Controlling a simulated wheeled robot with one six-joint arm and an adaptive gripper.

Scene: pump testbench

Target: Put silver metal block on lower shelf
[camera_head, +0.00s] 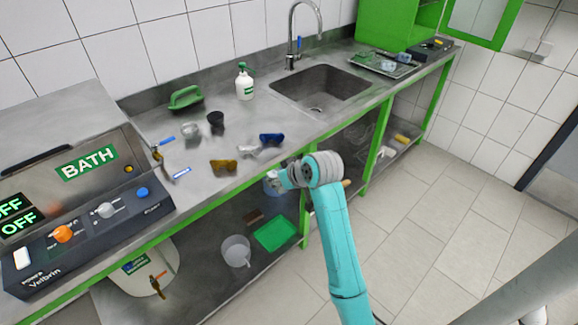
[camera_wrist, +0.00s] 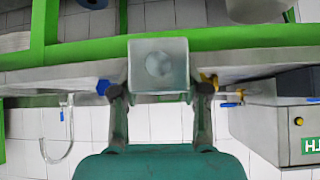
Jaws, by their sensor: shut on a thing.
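The silver metal block (camera_wrist: 158,65) is a square grey piece with a round recess in its face, between the two fingers of my gripper (camera_wrist: 159,92) in the wrist view. The gripper is shut on it. In the head view my gripper (camera_head: 274,183) is at the front edge of the steel counter, and the block is small and hard to make out there. The lower shelf (camera_head: 215,288) lies under the counter, below and left of the gripper.
The lower shelf holds a green tray (camera_head: 277,234), a pale bucket (camera_head: 236,251) and a brown block (camera_head: 254,217). Goggles (camera_head: 271,139), a white bottle (camera_head: 245,84) and a sink (camera_head: 322,85) are on the counter. A green post (camera_head: 305,226) stands beside the tray.

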